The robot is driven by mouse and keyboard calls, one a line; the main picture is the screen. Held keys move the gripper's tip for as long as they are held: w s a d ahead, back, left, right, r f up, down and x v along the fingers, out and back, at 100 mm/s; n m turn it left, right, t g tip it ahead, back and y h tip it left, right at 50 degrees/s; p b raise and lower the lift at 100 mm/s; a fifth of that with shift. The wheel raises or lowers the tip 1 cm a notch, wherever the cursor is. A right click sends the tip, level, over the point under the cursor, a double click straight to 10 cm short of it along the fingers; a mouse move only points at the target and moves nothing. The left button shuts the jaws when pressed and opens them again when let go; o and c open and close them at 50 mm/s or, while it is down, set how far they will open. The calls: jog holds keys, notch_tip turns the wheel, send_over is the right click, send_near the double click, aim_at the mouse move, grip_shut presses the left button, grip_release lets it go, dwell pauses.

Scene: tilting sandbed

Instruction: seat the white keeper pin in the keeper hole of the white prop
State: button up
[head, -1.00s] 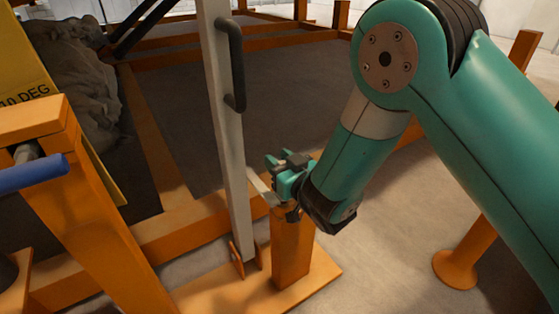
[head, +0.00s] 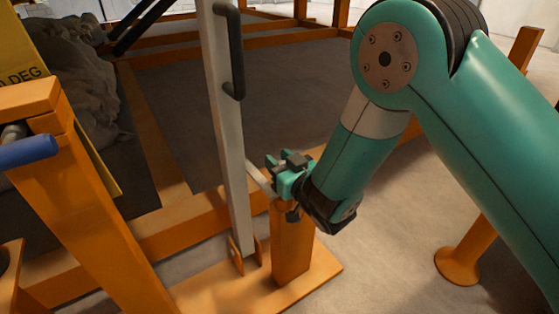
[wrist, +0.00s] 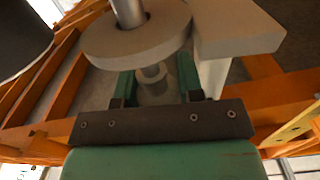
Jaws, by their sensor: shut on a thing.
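The white prop (head: 228,130) is a tall pale post with a dark handle, leaning slightly, its foot in an orange bracket. My gripper (head: 277,173) is just right of the prop's lower part, above a short orange post (head: 292,245). In the wrist view its two green fingers (wrist: 157,82) are shut around a pale ringed piece, which looks like the keeper pin (wrist: 152,80). A pale round disc (wrist: 108,42) with a rod through it and a pale plate (wrist: 240,30) beside the prop are above the fingers there. I cannot make out the keeper hole or the pin's tip.
An orange frame with a blue-handled lever (head: 28,148) and a yellow angle plate (head: 30,60) stands at the left. Orange beams run behind the prop. An orange floor post (head: 465,255) stands at the right. Open floor lies between.

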jog(key=shift+f+b, duration=0.75)
jog(key=shift+f, duration=0.15)
jog(key=o, duration=1)
